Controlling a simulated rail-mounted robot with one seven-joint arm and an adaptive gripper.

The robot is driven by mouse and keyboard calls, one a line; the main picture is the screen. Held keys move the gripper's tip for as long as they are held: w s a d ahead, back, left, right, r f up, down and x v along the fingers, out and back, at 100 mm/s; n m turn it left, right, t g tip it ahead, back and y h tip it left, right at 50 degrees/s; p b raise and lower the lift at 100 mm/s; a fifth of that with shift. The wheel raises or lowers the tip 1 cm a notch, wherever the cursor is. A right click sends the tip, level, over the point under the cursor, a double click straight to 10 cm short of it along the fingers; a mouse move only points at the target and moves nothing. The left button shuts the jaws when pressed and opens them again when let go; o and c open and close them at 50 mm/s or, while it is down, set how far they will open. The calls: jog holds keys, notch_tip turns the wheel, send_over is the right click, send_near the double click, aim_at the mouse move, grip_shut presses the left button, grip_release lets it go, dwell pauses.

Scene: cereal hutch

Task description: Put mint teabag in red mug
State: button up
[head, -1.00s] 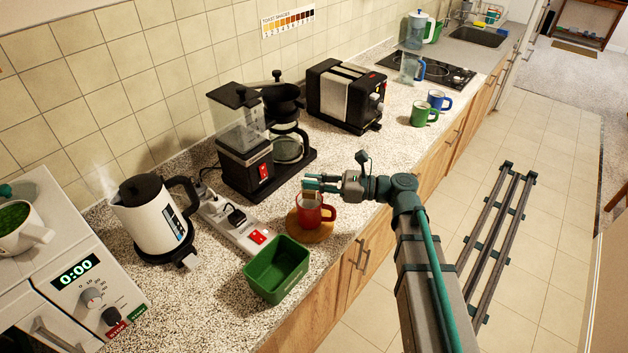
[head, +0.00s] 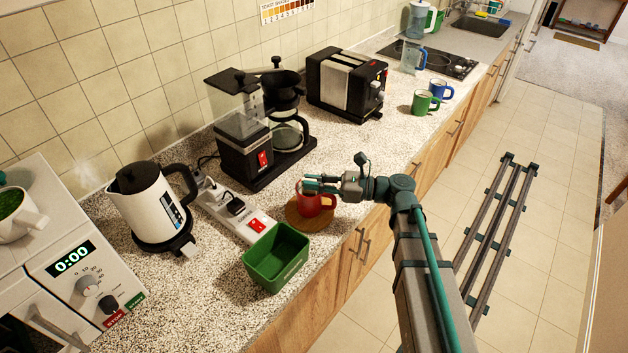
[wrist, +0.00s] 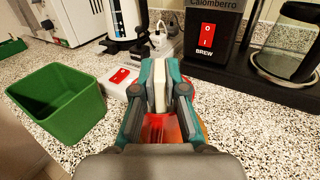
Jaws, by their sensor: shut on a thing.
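The red mug (head: 322,203) stands upright on a round wooden coaster (head: 297,218) on the counter. My gripper (head: 311,184) is right above the mug's mouth, with its fingertips over or at the rim. In the wrist view my gripper (wrist: 161,70) is shut on a flat, pale thing (wrist: 160,88), seemingly the teabag, held between the two fingers. The red of the mug (wrist: 158,133) shows beneath the fingers. The lower part of the teabag is hidden, so I cannot tell how deep it is in the mug. No label is readable on it.
A green open box (head: 276,258) stands at the left front of the mug. A power strip (head: 248,221), a steaming kettle (head: 146,208) and a coffee machine (head: 245,150) are behind and left. A toaster (head: 345,82) and green and blue mugs (head: 424,103) are farther off.

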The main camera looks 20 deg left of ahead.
jog(key=o, duration=0.7)
jog(key=shift+o, duration=0.2)
jog(key=w+d, duration=0.1)
jog(key=d, duration=1.1)
jog(key=shift+w, duration=0.2)
jog(key=shift+r, duration=0.1)
